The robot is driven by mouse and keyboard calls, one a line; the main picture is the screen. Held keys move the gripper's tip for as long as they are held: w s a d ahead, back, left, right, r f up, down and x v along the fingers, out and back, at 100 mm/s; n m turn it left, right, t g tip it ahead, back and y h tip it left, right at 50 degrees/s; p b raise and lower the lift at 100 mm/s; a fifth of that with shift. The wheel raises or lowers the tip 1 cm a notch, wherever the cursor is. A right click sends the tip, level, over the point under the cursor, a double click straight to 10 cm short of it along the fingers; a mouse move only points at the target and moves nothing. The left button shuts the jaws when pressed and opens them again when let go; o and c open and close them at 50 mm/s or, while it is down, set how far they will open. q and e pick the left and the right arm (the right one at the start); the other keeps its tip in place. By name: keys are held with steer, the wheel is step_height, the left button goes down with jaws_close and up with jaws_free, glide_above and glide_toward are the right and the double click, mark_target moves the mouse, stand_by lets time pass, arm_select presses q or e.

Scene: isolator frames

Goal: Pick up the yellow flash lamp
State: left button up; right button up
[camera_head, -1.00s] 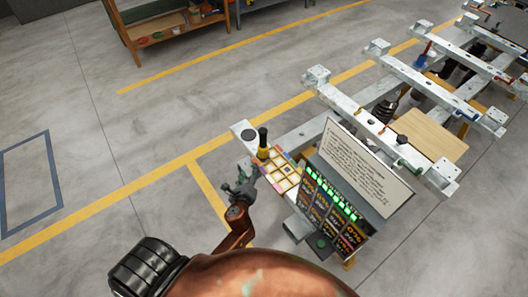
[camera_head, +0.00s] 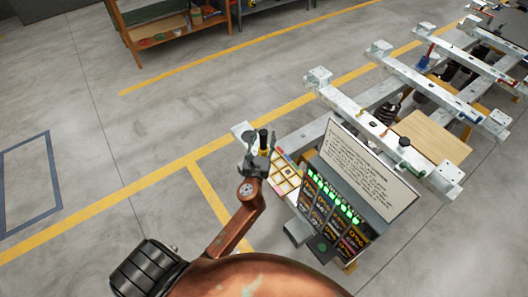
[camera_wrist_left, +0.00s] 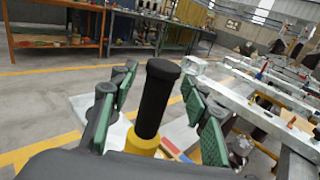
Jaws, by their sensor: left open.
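The yellow flash lamp (camera_wrist_left: 142,141) stands upright on the end of a white frame, with a black upper part and a yellow lower part. In the left wrist view its black part rises between the green-padded fingers of my left gripper (camera_wrist_left: 155,105), with a gap visible on both sides. In the head view my left gripper (camera_head: 258,148) is at the lamp, and the lamp's black top (camera_head: 263,136) shows between the fingers; the lower part is mostly hidden. My left gripper is open. My right gripper is not in view.
A colourful card grid (camera_head: 286,180) lies just right of the lamp. A display box with green lights (camera_head: 335,200) and a text panel (camera_head: 367,168) stand further right. White metal frames (camera_head: 385,140) extend behind. Open floor lies to the left.

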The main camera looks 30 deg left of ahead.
arm_select(q)
steer(key=shift+w+a, duration=0.15)
steer(key=shift+w, duration=0.1)
steer(key=shift+c, duration=0.4)
jaws_close()
stand_by(0.4)
steer(key=shift+r, duration=0.2)
